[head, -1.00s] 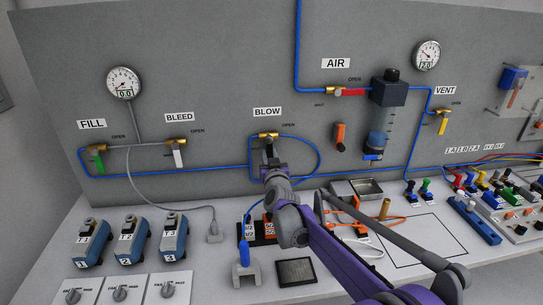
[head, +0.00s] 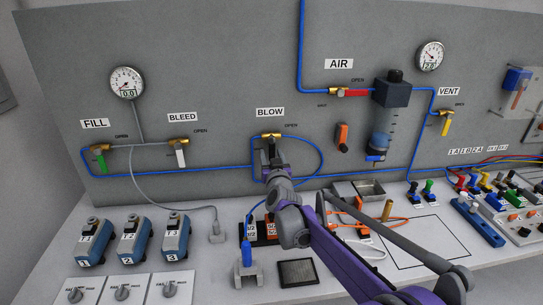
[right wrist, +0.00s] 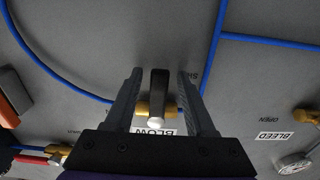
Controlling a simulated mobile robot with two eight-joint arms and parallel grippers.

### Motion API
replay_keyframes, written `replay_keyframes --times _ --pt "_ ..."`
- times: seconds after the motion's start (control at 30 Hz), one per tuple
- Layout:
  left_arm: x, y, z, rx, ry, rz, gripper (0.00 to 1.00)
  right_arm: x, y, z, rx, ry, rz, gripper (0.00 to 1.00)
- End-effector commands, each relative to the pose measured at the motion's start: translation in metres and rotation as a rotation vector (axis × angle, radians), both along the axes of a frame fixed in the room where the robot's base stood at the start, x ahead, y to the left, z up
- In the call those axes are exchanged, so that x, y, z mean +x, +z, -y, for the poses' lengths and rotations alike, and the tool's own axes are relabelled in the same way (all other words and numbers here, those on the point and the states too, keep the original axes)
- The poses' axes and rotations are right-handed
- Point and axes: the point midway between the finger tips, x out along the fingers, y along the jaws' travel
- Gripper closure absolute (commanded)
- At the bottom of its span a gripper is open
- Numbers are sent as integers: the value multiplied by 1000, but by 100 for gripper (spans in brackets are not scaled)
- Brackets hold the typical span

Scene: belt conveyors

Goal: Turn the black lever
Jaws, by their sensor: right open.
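The black lever (right wrist: 159,88) hangs from the brass BLOW valve (head: 270,136) on the grey wall panel. In the right wrist view it stands between the two fingers of my right gripper (right wrist: 160,92), with a gap visible on each side. The brass valve body (right wrist: 143,109) and a pale round knob show at its lower end there. My right gripper (head: 271,158) is open just below the BLOW valve in the head view and hides most of the lever. My left gripper is not in view.
Blue tubing (head: 318,150) loops right of the BLOW valve. The FILL valve's green lever (head: 100,160), BLEED valve's white lever (head: 180,157) and AIR valve's red lever (head: 352,92) are on the same panel. A metal tray (head: 370,188) and tools lie on the bench below.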

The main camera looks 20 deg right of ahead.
Motion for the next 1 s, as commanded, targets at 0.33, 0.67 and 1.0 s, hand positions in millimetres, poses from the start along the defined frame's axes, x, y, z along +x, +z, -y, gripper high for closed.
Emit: replay_keyframes --times 0.33,0.67,1.0 --pt "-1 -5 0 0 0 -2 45 -47 0 -12 1 1 0 45" --pt "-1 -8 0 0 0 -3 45 -98 0 -24 1 1 0 45" --pt "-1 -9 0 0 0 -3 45 -105 0 -25 0 0 0 45"
